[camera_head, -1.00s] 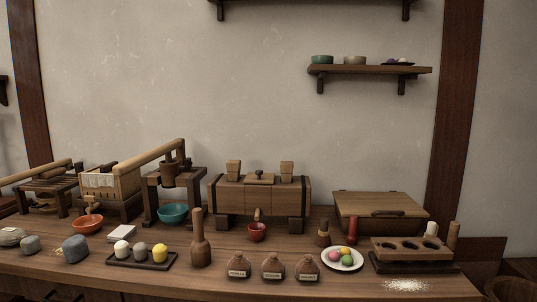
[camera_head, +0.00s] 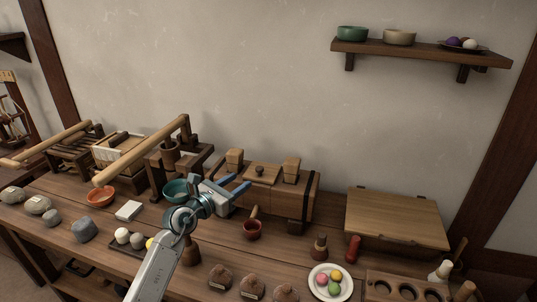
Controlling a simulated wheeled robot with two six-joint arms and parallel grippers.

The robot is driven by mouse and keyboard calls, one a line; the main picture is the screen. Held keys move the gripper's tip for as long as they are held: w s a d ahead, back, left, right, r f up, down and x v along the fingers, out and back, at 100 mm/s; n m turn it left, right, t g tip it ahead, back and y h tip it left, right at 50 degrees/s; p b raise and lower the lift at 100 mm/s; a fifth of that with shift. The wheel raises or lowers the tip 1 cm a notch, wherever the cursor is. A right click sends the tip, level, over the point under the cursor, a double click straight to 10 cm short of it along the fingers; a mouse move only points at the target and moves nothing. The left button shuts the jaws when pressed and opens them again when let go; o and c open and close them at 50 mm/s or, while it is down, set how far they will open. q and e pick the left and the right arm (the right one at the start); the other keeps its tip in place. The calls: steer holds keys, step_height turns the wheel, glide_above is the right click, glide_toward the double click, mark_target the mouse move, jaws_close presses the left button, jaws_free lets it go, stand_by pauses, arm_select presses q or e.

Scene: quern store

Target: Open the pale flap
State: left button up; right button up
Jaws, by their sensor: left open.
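The pale flap (camera_head: 397,212) looks to be the flat, light-wood lid of a low box at the right of the bench. It lies shut, with small dark hinges along its back edge. A dark handle (camera_head: 398,240) shows at its front. My left gripper (camera_head: 239,192) is open and empty, with blue fingers pointing right. It is above the bench in front of the wooden chest, well to the left of the flap and apart from it. My right gripper is out of view.
A red pestle (camera_head: 353,248), a plate of coloured balls (camera_head: 331,282) and a holed block (camera_head: 405,287) crowd the flap's front. A wall shelf (camera_head: 420,52) hangs above.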

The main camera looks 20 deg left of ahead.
mark_target(257, 170)
arm_select(q)
steer(key=x, duration=1)
steer(key=shift+w+d, duration=0.1)
steer(key=shift+w, duration=0.05)
jaws_close()
